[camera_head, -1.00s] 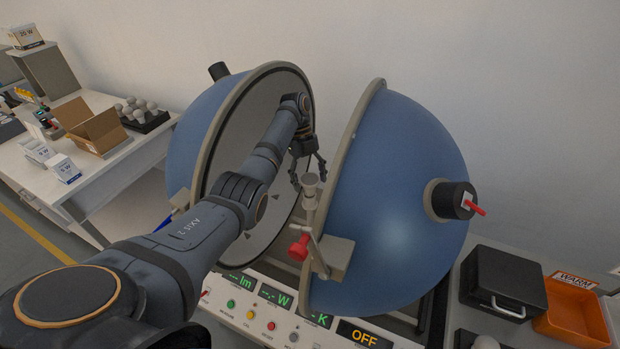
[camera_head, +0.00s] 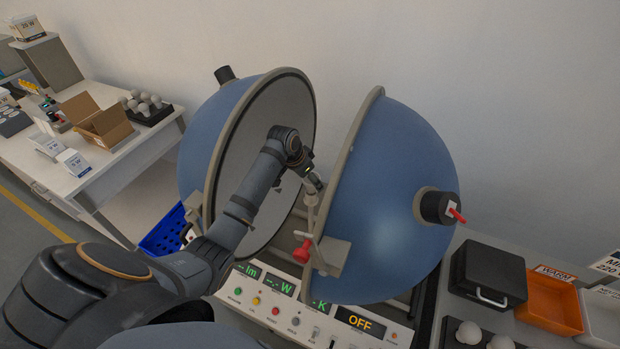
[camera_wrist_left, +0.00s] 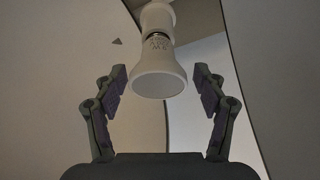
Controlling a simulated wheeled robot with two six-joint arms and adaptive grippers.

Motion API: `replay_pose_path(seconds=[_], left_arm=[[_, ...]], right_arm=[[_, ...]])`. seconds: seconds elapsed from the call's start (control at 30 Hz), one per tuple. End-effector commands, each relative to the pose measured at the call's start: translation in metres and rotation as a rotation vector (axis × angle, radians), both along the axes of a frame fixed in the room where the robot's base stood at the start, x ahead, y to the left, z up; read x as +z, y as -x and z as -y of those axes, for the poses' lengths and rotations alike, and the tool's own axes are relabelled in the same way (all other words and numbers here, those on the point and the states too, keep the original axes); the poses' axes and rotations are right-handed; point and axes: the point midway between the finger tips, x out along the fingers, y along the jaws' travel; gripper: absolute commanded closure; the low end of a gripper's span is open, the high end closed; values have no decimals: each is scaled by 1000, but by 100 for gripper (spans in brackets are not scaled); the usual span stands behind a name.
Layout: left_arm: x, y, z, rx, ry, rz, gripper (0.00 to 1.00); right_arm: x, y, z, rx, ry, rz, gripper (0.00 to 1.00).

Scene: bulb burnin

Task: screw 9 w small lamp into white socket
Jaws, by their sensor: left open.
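In the left wrist view a white, flared lamp (camera_wrist_left: 158,78) stands with its wide face toward my camera. Its narrow neck meets a pale cylindrical socket (camera_wrist_left: 157,16) behind it; dark metal shows at the joint, and I cannot tell how deep it sits. My left gripper (camera_wrist_left: 160,82) is open, with one finger on each side of the lamp and gaps between. In the head view my left gripper (camera_head: 309,180) is over the pale post (camera_head: 311,214) between the two sphere halves, hiding most of the lamp. My right gripper is not in view.
Blue hemispheres (camera_head: 392,200) stand close on both sides of my left arm. A red-knobbed clamp (camera_head: 302,252) is just below the post. The control panel (camera_head: 270,310) reads OFF. A blue crate (camera_head: 160,235) and a table with boxes (camera_head: 97,122) are left; an orange tray (camera_head: 553,303) is right.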

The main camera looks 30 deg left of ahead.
Motion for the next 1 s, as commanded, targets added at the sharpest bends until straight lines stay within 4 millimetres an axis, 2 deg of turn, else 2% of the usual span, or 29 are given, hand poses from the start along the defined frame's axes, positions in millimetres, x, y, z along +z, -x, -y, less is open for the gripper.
replay_pose_path(seconds=[0.1, 0.17, 0.5, 0.87, 1.0], left_arm=[[0, 0, 1, 144, 2, 1, 29], [0, 0, 0, 178, 2, 0, 29], [0, 0, 0, 184, 2, -1, 29], [0, 0, -1, 184, 0, -3, 77], [0, 0, -3, 95, -3, -3, 77]], right_arm=[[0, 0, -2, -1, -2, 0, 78], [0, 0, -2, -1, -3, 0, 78], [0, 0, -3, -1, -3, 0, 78], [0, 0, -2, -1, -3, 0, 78], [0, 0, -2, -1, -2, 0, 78]])
